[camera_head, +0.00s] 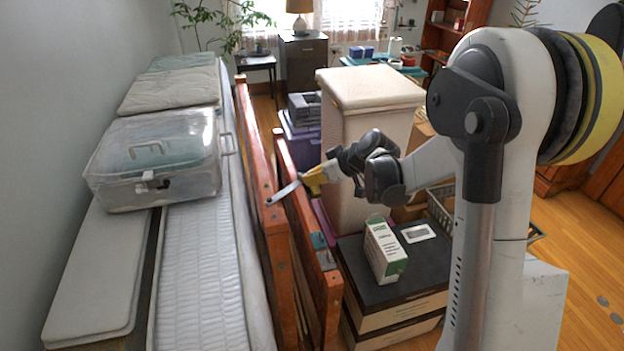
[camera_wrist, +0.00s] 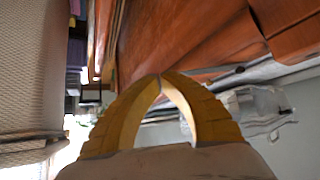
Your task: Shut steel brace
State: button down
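The steel brace (camera_head: 283,193) is a thin grey metal strip in the head view. It lies aslant across the gap between the tops of two upright orange-brown wooden panels, its left end at the left panel (camera_head: 258,150). My gripper (camera_head: 305,184) has yellow fingers and is at the strip's right end, above the right panel (camera_head: 301,211). In the wrist view the fingertips (camera_wrist: 161,77) meet, with nothing visible between them. Whether they touch the brace cannot be told. I cannot make out the brace in the wrist view.
Right of the panels are a tall cream block (camera_head: 365,110), dark-topped boxes (camera_head: 400,275) and a small green-white carton (camera_head: 385,250). Open wooden floor lies at the right.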

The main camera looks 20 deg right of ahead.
jog(key=w, duration=0.1)
jog(key=n+g+y, duration=0.4)
jog(key=n+g, duration=0.3)
jog(key=n, duration=0.3)
send_near(265, 173)
jog(key=d+f+x, duration=0.1)
jog(key=x, duration=0.4)
jog(key=shift+w+a, duration=0.1)
jog(key=shift+a, duration=0.95)
